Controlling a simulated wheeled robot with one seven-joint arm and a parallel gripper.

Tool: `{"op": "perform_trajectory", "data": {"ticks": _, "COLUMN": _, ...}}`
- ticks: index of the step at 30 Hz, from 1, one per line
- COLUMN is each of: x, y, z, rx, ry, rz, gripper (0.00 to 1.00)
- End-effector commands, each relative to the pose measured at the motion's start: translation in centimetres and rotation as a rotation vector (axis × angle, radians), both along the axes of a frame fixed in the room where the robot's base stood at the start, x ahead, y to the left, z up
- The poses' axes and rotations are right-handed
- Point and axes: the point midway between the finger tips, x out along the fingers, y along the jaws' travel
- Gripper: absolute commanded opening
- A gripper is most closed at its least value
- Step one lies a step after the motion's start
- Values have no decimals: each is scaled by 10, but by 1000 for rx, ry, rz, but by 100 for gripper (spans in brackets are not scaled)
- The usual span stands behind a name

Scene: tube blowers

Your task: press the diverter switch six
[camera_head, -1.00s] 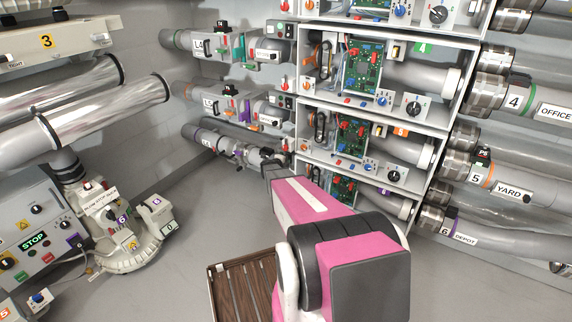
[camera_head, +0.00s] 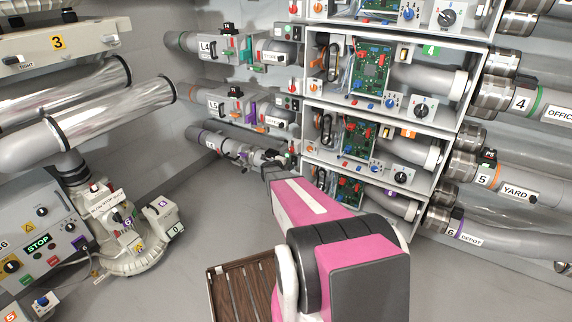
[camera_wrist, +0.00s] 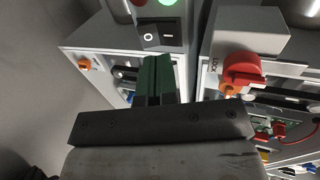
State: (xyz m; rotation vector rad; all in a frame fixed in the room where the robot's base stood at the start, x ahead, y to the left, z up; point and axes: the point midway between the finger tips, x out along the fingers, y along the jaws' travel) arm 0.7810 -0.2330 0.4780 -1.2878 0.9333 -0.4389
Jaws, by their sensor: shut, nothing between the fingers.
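My gripper (camera_wrist: 157,62) is shut and empty in the wrist view, its dark green fingertips just below a black rocker switch (camera_wrist: 163,36) marked with a circle and a dash. I cannot tell whether they touch it. No number is readable on this switch. In the head view my pink arm reaches toward the left side of the lowest cabinet (camera_head: 338,188); the fingertips are too small to make out there. The pipe labelled 6 DEPOT (camera_head: 466,232) leaves this row at the right.
A red-orange handle (camera_wrist: 240,72) stands right of the fingers in the wrist view, and an orange knob (camera_wrist: 84,64) is at the left. Grey tubes (camera_head: 215,142) run left of the cabinets. A slatted wooden piece (camera_head: 240,290) lies low; grey floor is free left of it.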

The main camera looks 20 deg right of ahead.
Motion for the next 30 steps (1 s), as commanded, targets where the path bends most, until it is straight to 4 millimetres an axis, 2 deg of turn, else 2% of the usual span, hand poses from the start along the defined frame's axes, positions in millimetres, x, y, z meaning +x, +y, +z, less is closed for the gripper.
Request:
{"op": "perform_trajectory", "data": {"ticks": 9, "x": -37, "y": 46, "z": 26, "rx": 0, "ry": -1, "rz": 2, "gripper": 0}}
{"op": "perform_trajectory", "data": {"ticks": 13, "x": -47, "y": 60, "z": 34, "rx": 0, "ry": 0, "rz": 1, "gripper": 0}}
{"op": "perform_trajectory", "data": {"ticks": 18, "x": -52, "y": 67, "z": 37, "rx": 0, "ry": 0, "rz": 0, "gripper": 0}}
{"op": "perform_trajectory", "data": {"ticks": 30, "x": -51, "y": 67, "z": 35, "rx": 4, "ry": 3, "rz": 0, "gripper": 0}}
